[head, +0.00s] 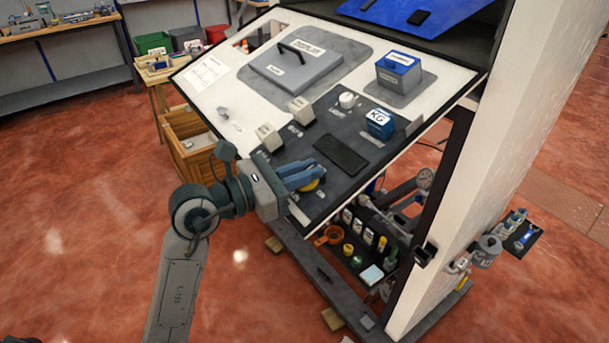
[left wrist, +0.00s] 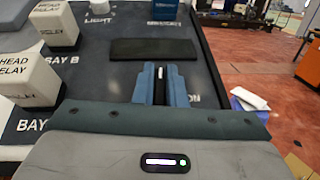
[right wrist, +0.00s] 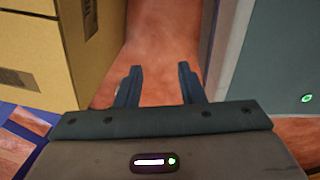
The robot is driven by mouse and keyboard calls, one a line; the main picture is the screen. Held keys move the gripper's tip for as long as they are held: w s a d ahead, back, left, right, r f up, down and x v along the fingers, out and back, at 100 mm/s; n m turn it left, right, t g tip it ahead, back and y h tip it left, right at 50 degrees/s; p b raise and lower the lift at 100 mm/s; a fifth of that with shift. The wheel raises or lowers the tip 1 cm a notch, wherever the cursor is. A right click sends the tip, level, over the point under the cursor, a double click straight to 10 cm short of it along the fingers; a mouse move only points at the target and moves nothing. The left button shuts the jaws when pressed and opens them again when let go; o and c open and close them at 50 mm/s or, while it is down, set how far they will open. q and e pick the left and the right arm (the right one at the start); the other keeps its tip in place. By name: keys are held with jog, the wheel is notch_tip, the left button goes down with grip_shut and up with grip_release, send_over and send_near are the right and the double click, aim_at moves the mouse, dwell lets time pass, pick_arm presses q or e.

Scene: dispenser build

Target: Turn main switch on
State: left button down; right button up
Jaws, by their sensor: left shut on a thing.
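The sloped control panel (head: 335,112) fills the middle of the head view. The main switch (head: 314,186) shows as a yellow rim at the panel's lower front corner, mostly covered by my left gripper (head: 312,174). That gripper's blue fingers are shut on the switch's handle. In the left wrist view a dark handle with a white mark (left wrist: 160,84) stands between the fingers (left wrist: 160,72). The lettering beside it is partly hidden. My right gripper (right wrist: 158,72) is open and empty, away from the panel; it is not in the head view.
A black pad (head: 341,154), white relay blocks (head: 269,136), a blue KG block (head: 380,123) and a round light knob (head: 347,100) are near the left gripper. In the right wrist view, a cardboard box (right wrist: 30,55) and a grey-green cabinet (right wrist: 275,70) flank the right gripper.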

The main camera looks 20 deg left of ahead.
pick_arm(q)
jog(key=m+g+h+b, duration=0.1)
jog(key=b, duration=0.1)
jog(key=m+g+h+b, duration=0.1)
jog(key=m+g+b, duration=0.1)
jog(key=m+g+h+b, duration=0.1)
jog(key=m+g, duration=0.1)
jog(key=shift+f+b, duration=0.25)
jog(key=shift+b, duration=0.15)
jog(key=shift+r+m+g+h+b, duration=0.1)
jog(key=shift+m+g+h+b, duration=0.2)
jog(key=shift+m+g+b, duration=0.45)
jog(key=shift+m+g, duration=0.35)
jog(key=shift+g, duration=0.1)
pick_arm(e)
notch_tip(320, 180, down, 8)
jog(key=w, duration=0.2)
pick_arm(q)
jog(key=shift+r+m+g+b, duration=0.1)
jog(key=shift+m+g+b, duration=0.8)
jog(key=shift+b, duration=0.2)
jog(key=shift+s+m+g, duration=0.1)
jog(key=shift+m+g, duration=0.2)
jog(key=shift+g, duration=0.1)
pick_arm(e)
jog(key=w+r, duration=0.4)
jog(key=w, duration=0.3)
jog(key=shift+w+a, duration=0.25)
jog(key=shift+a, duration=0.1)
jog(key=shift+r, duration=0.1)
